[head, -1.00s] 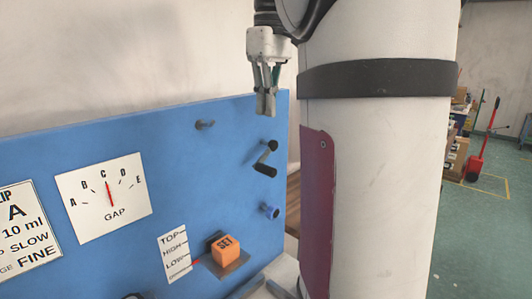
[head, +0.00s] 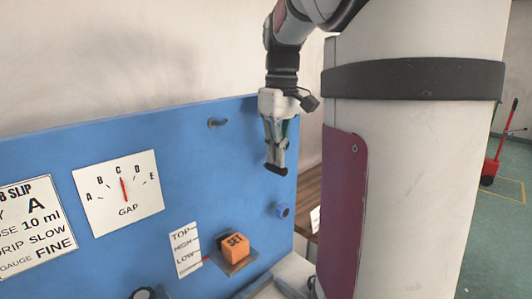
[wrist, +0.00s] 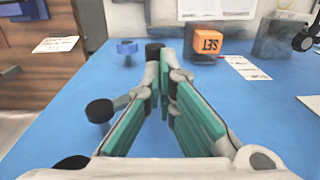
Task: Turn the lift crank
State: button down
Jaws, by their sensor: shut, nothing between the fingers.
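The lift crank is mostly hidden behind my gripper in the head view. Its black handle (head: 276,169) shows right at the fingertips. My gripper (head: 277,158) points down in front of the blue panel's right part, its fingers shut with nothing held. In the wrist view my gripper's green-padded fingers (wrist: 166,72) converge, and a black end (wrist: 153,50), apparently the crank handle, shows close beside the left fingertip. I cannot tell whether they touch. The height scale (head: 186,250) has its red pointer near LOW, beside the orange SET block (head: 235,247).
The blue panel (head: 180,170) also carries a grey peg (head: 217,123) left of my gripper, a blue knob (head: 281,210) below it, and a GAP dial (head: 118,192). Two dark round ends (wrist: 99,111) show left of my fingers in the wrist view; their part is unclear.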

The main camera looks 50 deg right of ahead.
jog(key=shift+f+h+b, duration=0.3)
jog(key=shift+f+h, duration=0.1)
jog(key=shift+h, duration=0.4)
jog(key=shift+f+h+b, duration=0.3)
jog(key=shift+f+h, duration=0.2)
jog(key=shift+h, duration=0.3)
jog(key=h, duration=0.1)
jog(key=f+h+b, duration=0.1)
jog(key=shift+d+f+h, duration=0.15)
jog(key=shift+f+h, duration=0.05)
jog(key=shift+h, duration=0.1)
jog(key=d+f+h+p, duration=0.1)
jog(key=d+f+p, duration=0.1)
jog(key=d, duration=0.4)
jog(key=shift+s+f, duration=0.15)
jog(key=shift+f, duration=0.55)
jog(key=shift+h, duration=0.4)
jog(key=shift+r, duration=0.1)
dwell(0.5)
